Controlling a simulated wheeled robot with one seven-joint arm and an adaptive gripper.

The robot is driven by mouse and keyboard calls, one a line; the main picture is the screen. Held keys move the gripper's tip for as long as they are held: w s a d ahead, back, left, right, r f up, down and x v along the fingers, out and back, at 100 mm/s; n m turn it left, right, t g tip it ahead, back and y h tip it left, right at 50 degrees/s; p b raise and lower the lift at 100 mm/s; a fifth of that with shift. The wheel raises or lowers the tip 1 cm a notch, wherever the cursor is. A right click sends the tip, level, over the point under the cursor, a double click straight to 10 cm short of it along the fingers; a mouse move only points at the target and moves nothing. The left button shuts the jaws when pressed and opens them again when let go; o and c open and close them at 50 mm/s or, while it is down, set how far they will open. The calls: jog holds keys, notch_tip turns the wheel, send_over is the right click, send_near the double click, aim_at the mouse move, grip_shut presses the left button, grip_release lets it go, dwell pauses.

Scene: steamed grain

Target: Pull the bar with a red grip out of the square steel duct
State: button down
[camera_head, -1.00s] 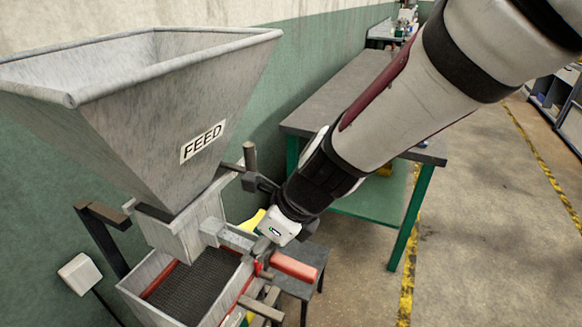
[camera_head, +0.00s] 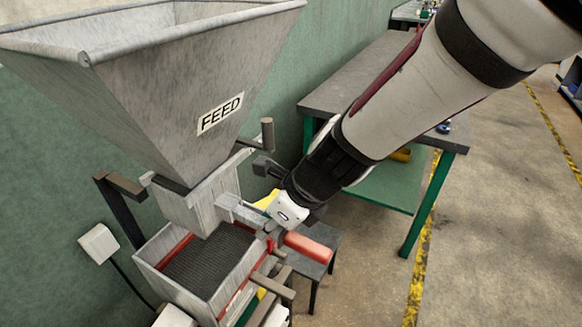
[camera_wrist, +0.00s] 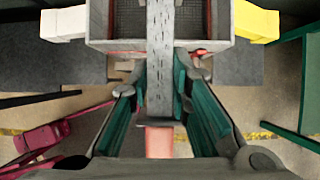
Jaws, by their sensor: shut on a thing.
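The bar (camera_head: 240,211) is a flat grey strip that runs out of the square steel duct (camera_head: 195,207) under the hopper. Its red grip (camera_head: 308,247) points to the lower right, away from the duct. My gripper (camera_head: 273,226) is shut on the bar between the duct and the red grip. In the wrist view the bar (camera_wrist: 160,60) runs straight up the middle, with teal-padded fingers of my gripper (camera_wrist: 161,95) on both sides. The red grip (camera_wrist: 159,142) shows below the fingers. The bar's inner end is hidden in the duct.
The FEED hopper (camera_head: 150,100) rises above the duct. A mesh tray (camera_head: 210,262) sits below it, beside brown handles (camera_head: 268,290). A dark stool (camera_head: 318,262) stands close beyond the red grip. A green-legged table (camera_head: 350,90) stands behind. Open floor lies to the right.

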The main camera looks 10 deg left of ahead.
aim_at(317, 248)
jog(key=shift+s+d+b, duration=0.15)
jog(key=shift+s+d, duration=0.4)
jog(key=shift+d, duration=1.05)
jog(key=shift+s+d+b, duration=0.15)
jog(key=shift+s+d, duration=0.4)
jog(key=shift+d, duration=1)
jog(key=shift+s+d+b, duration=0.15)
jog(key=shift+s+d, duration=0.4)
jog(key=shift+d, duration=1.05)
jog(key=shift+s+d+r+p, duration=0.15)
jog(key=shift+d+p, duration=0.15)
jog(key=shift+p, duration=0.75)
jog(key=shift+s+d+p, duration=0.25)
jog(key=shift+d+p, duration=0.4)
jog(key=shift+p, duration=0.75)
jog(key=shift+s+d, duration=0.25)
jog(key=shift+d, duration=0.65)
